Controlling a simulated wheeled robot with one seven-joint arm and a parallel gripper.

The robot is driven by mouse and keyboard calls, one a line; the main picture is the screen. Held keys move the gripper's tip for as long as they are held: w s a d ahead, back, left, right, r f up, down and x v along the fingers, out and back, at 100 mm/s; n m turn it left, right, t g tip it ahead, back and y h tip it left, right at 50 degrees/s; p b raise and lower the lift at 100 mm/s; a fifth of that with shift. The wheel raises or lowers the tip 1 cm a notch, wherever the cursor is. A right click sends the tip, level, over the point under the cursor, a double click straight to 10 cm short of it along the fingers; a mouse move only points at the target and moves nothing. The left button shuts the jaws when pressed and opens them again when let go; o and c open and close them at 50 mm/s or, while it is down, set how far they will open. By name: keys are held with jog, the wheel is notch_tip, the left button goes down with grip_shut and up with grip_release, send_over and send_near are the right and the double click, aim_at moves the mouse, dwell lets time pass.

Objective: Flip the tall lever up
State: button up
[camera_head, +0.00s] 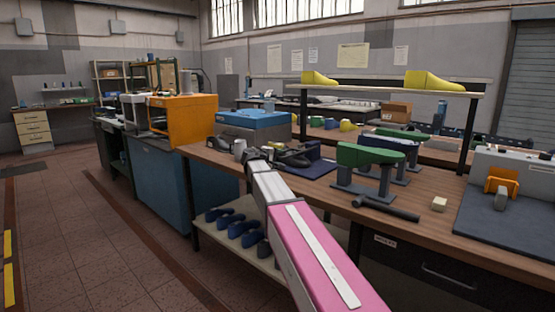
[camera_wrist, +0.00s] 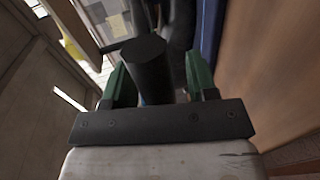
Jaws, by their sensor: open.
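My gripper (camera_head: 262,155) reaches over the far-left end of the wooden workbench, beside a dark mechanism (camera_head: 292,156) on a dark blue base (camera_head: 312,167). In the wrist view my gripper (camera_wrist: 160,85) has two green fingers that stand apart. In the head view my gripper and arm partly cover this spot, so the lever is not clearly made out.
A green shoe last (camera_head: 369,156) on a stand and a dark hammer-like tool (camera_head: 386,207) lie to the right. A grey machine with an orange bracket (camera_head: 502,183) is at the far right.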

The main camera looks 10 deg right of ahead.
grip_shut()
